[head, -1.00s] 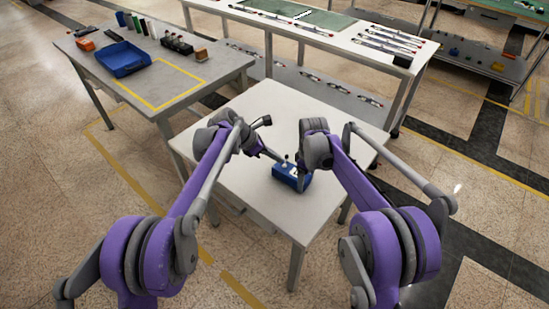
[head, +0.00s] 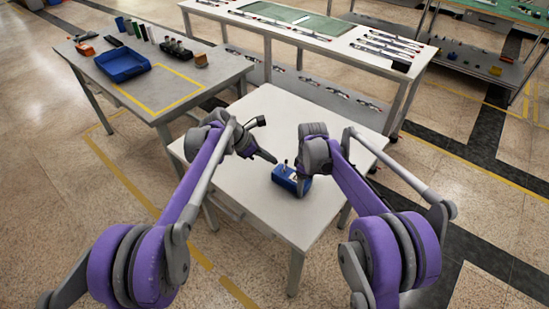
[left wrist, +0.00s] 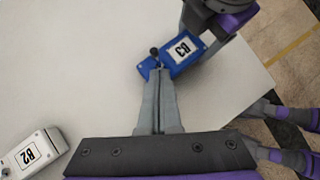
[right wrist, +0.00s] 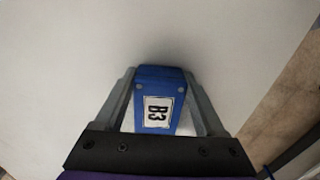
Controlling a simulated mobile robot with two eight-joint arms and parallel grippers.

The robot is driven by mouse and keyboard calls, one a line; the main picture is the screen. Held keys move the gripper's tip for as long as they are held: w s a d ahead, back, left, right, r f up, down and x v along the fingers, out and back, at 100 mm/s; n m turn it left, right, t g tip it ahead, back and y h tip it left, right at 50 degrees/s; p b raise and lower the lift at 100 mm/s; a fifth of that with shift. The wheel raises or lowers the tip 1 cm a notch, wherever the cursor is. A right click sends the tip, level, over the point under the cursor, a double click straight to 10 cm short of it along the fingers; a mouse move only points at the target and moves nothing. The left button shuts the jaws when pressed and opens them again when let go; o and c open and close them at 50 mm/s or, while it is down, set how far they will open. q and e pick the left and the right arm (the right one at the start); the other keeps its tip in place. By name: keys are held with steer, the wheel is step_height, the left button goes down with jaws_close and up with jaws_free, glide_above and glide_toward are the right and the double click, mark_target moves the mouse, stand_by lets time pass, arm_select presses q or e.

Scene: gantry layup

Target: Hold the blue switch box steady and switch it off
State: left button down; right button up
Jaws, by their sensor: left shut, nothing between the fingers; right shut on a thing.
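The blue switch box (head: 286,180) stands on the light table under my right gripper. In the left wrist view the box (left wrist: 185,64) bears a white B3 label and a dark-knobbed lever (left wrist: 154,51) at its left end. My right gripper (head: 304,184) is shut on the box; in the right wrist view its fingers lie along both sides of the box (right wrist: 173,86). My left gripper (head: 275,161) is shut and empty, its tips just beside the lever end. In the left wrist view the fingertips (left wrist: 160,70) appear just below the lever; contact cannot be told.
A white box labelled B2 (left wrist: 30,153) stands on the same table (head: 268,110). A side table holds a blue tray (head: 122,62) and small items. A long bench (head: 340,40) stands behind. The table's far part is clear.

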arm_select(q)
steer(key=w+v, duration=0.2)
steer(key=v, duration=0.9)
steer(key=shift+s+r, duration=0.35)
steer(key=shift+r, duration=0.25)
steer(key=shift+a, duration=0.1)
arm_select(e)
steer(key=o, duration=1.5)
